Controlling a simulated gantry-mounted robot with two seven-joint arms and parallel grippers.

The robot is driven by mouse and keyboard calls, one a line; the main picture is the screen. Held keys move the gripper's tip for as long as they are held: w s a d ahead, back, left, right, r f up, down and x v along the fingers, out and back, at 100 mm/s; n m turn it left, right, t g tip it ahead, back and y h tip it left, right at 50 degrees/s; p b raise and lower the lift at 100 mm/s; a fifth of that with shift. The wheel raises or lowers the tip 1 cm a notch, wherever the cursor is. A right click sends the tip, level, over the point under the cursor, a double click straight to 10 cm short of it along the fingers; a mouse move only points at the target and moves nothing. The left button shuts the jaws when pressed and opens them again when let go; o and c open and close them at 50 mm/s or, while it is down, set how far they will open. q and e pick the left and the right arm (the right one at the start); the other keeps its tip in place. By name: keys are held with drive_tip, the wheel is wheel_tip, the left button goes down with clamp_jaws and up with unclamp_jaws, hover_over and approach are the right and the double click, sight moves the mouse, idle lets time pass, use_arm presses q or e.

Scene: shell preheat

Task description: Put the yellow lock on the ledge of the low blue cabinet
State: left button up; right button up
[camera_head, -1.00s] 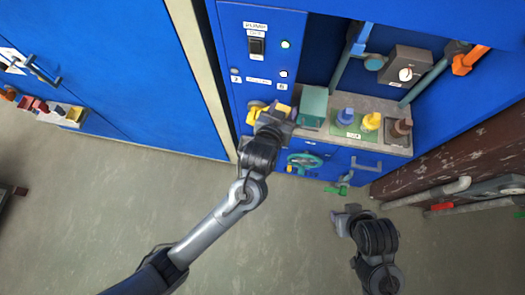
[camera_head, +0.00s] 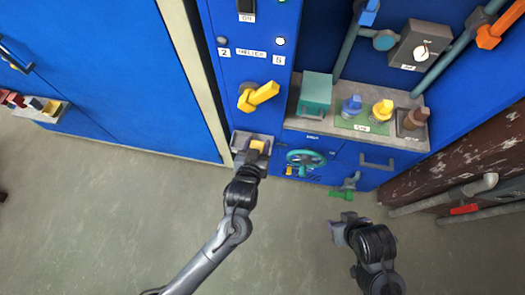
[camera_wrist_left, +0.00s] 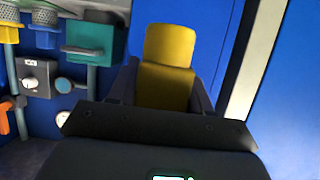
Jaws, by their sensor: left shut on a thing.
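The yellow lock (camera_head: 258,146) is in my left gripper (camera_head: 252,143), in front of the tall blue panel and just left of the low blue cabinet (camera_head: 345,155). In the left wrist view the lock (camera_wrist_left: 168,65) stands between the two dark fingers, and its lower part is hidden. The cabinet's grey ledge (camera_head: 333,122) lies to the right of my left gripper; the lock is apart from it. My right gripper (camera_head: 340,231) hangs low in front of the cabinet, and its jaw opening is unclear.
The ledge bears a teal box (camera_head: 316,90), a green mat (camera_head: 362,124) with blue and yellow pieces, and a brown piece (camera_head: 416,119) in a tray. A yellow handle (camera_head: 259,96) sits on the panel. A teal handwheel (camera_head: 305,159) and green valve (camera_head: 343,194) are at the cabinet front.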

use_arm(q)
drive_tip(key=f, duration=0.1)
drive_tip(key=f+b, duration=0.1)
drive_tip(key=f, duration=0.1)
drive_tip(key=f+b, duration=0.1)
drive_tip(key=shift+w+a+f, duration=0.2)
drive_tip(key=shift+w+f, duration=0.05)
drive_tip(key=b, duration=0.5)
hover_over(265, 131)
drive_tip(key=s, duration=0.3)
drive_tip(key=f, duration=0.6)
drive_tip(key=shift+s+a, duration=0.2)
drive_tip(key=shift+a, duration=0.05)
wheel_tip(265, 131, down, 4)
drive_tip(key=shift+f+b, duration=0.1)
drive_tip(key=shift+b, duration=0.8)
drive_tip(key=shift+f, duration=0.1)
drive_tip(key=o, duration=0.8)
